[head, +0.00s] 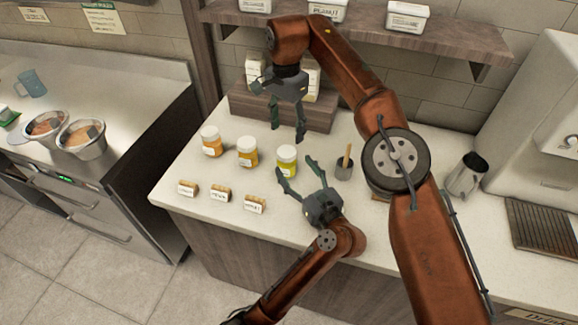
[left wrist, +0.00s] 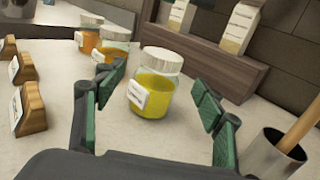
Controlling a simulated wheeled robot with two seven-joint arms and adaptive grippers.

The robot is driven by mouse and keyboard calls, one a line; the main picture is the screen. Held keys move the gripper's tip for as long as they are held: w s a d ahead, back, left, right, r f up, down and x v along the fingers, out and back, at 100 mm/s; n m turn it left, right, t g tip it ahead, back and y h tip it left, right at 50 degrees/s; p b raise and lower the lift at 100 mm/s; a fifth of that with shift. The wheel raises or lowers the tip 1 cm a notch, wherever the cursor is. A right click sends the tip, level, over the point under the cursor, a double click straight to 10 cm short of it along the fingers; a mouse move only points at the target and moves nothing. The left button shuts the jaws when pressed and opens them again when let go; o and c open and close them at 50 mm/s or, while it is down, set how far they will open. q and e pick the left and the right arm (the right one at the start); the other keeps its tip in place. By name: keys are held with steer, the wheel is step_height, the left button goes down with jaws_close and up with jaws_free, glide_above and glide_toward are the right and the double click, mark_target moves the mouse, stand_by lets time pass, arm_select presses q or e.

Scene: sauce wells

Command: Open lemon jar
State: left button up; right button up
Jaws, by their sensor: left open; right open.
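The yellow jar (head: 287,160), with a white lid and a label, stands upright on the counter, rightmost of three jars. In the left wrist view the yellow jar (left wrist: 152,84) stands between and beyond the open fingers, apart from them. I cannot read its label. My left gripper (head: 296,172) is open and empty, low over the counter just in front of this jar; its fingers also show in the left wrist view (left wrist: 160,95). My right gripper (head: 287,130) is open and empty, pointing down above and behind the jar. The lid looks seated on the jar.
An orange jar (head: 211,141) and an amber jar (head: 247,152) stand to the left. Wooden label holders (head: 221,194) line the front. A metal cup (head: 345,168) with a wooden stick stands close on the right. A wooden riser (head: 300,108) with cartons is behind.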

arm_select(q)
steer(key=x, duration=0.6)
steer(key=shift+w+a+r, duration=0.15)
steer(key=shift+w, duration=0.1)
steer(key=shift+c, duration=0.2)
steer(key=c, duration=1.6)
steer(key=o, duration=1.6)
steer(key=shift+o, duration=0.2)
